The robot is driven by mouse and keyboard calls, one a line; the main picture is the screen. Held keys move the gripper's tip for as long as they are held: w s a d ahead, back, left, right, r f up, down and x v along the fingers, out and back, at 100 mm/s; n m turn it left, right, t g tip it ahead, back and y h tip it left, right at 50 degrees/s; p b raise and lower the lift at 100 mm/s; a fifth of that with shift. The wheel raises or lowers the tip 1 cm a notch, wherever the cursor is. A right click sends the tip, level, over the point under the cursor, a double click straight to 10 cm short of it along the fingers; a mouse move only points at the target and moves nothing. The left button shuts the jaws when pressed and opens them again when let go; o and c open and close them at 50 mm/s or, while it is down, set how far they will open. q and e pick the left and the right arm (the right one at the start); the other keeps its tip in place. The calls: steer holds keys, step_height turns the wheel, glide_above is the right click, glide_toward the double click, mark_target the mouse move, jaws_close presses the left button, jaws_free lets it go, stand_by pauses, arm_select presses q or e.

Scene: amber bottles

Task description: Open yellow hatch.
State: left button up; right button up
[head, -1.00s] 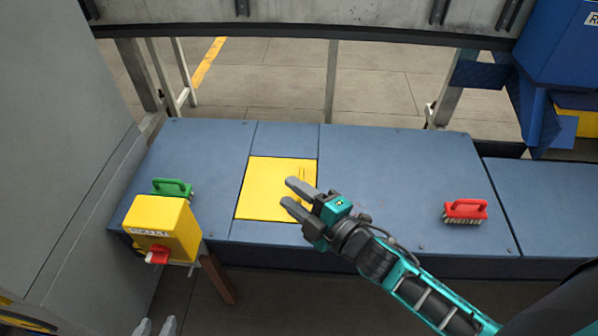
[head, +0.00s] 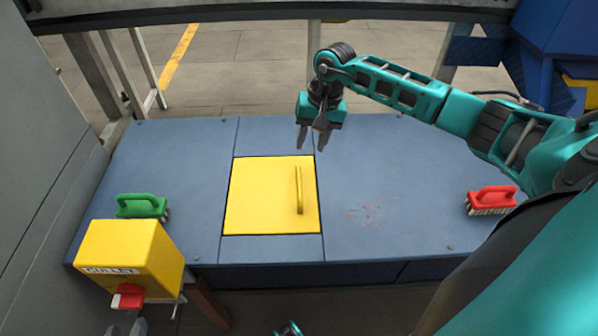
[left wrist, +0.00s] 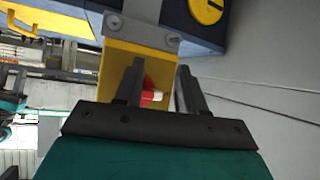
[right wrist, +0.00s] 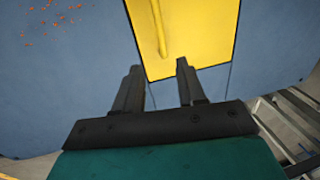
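The yellow hatch (head: 255,200) lies flat and closed in the blue worktop, with a yellow bar handle (head: 299,190) near its right side. My right gripper (head: 314,148) points down over the hatch's far right corner, open and empty. In the right wrist view the hatch (right wrist: 200,30) and its handle (right wrist: 159,28) are beyond the open fingers (right wrist: 158,85). My left gripper (head: 125,329) shows only as fingertips at the bottom left edge. In the left wrist view its fingers (left wrist: 160,88) are apart, with a red knob (left wrist: 150,95) visible between and beyond them.
A yellow box (head: 130,250) with the red knob stands at the worktop's front left. A green brush (head: 142,206) is at the left and a red brush (head: 491,199) at the right. Reddish specks (head: 368,213) lie right of the hatch.

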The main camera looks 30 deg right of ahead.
mark_target(299, 177)
steer(key=f, duration=0.3)
steer(key=a+f+b, duration=0.1)
steer(key=f, duration=0.2)
steer(key=w+f+b, duration=0.1)
steer(key=f, duration=0.2)
steer(key=shift+a+f, duration=0.4)
steer(key=shift+f, duration=0.35)
steer(key=shift+a+f, duration=0.1)
steer(key=shift+f, duration=0.2)
steer(key=shift+c, duration=0.2)
jaws_close()
